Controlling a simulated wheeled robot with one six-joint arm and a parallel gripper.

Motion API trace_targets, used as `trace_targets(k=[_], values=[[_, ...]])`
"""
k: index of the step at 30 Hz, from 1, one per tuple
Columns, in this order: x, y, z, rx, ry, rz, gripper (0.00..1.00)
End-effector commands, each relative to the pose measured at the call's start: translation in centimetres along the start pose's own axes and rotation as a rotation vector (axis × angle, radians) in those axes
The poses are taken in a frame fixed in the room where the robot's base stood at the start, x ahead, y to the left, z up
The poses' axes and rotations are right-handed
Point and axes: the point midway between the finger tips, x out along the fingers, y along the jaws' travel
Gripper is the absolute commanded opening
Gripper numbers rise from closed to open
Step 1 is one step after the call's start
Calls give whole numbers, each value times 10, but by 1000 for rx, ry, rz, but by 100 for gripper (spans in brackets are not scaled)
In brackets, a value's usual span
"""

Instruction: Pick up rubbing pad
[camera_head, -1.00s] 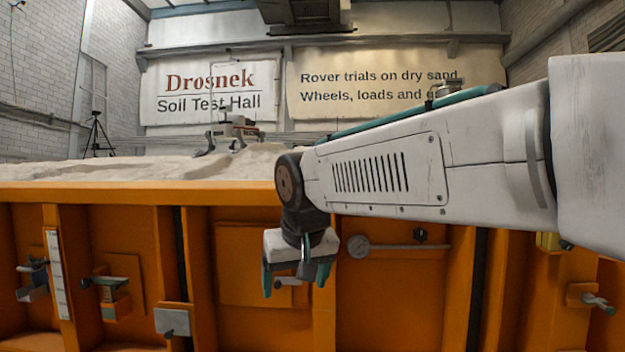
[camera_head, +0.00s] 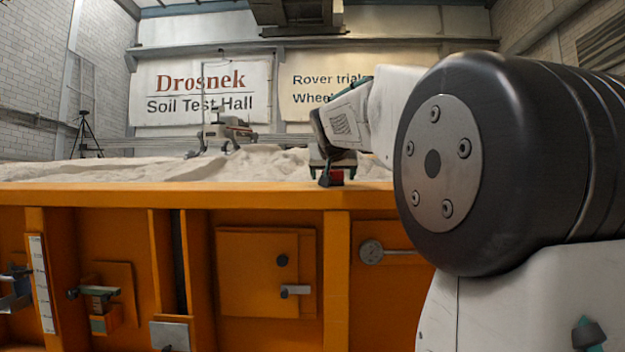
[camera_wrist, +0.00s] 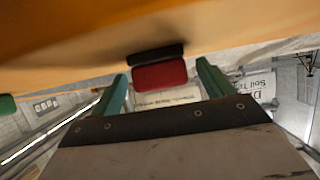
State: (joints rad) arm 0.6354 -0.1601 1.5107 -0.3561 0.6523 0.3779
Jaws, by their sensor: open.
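The rubbing pad (camera_head: 337,177) is a small block, red with a black layer. It sits at the orange top edge of the sandbed in the head view. In the wrist view the red pad (camera_wrist: 160,76) lies between the two green fingers, its black layer against or close to the orange surface. My gripper (camera_head: 331,164) is open at the pad, with one finger on each side in the wrist view (camera_wrist: 162,72). Gaps show between the pad and both fingers. My arm's large joint covers the right of the head view.
The orange sandbed wall (camera_head: 130,196) runs across the front, with a hatch (camera_head: 250,270), a handle (camera_head: 100,291) and brackets on it. Pale sand (camera_head: 90,171) lies behind its rim. A small rover (camera_head: 225,132) stands on the sand, and a tripod (camera_head: 85,135) stands at the left.

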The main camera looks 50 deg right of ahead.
Motion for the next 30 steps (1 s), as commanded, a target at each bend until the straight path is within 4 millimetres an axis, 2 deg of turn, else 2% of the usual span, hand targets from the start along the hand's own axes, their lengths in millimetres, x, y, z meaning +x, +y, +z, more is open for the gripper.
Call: trace_targets(k=[1,4,10,11,15,16,25,30], values=[[9,0,1,-1,-3,1,80],[19,-2,1,-2,-2,-1,80],[20,-2,1,-2,-1,-2,80],[20,-2,1,-2,-1,-2,77],[19,-2,1,-2,-1,-2,38],[19,-2,1,-2,-1,-2,32],[19,-2,0,-2,-1,-2,32],[16,-2,-7,-2,1,-2,32]])
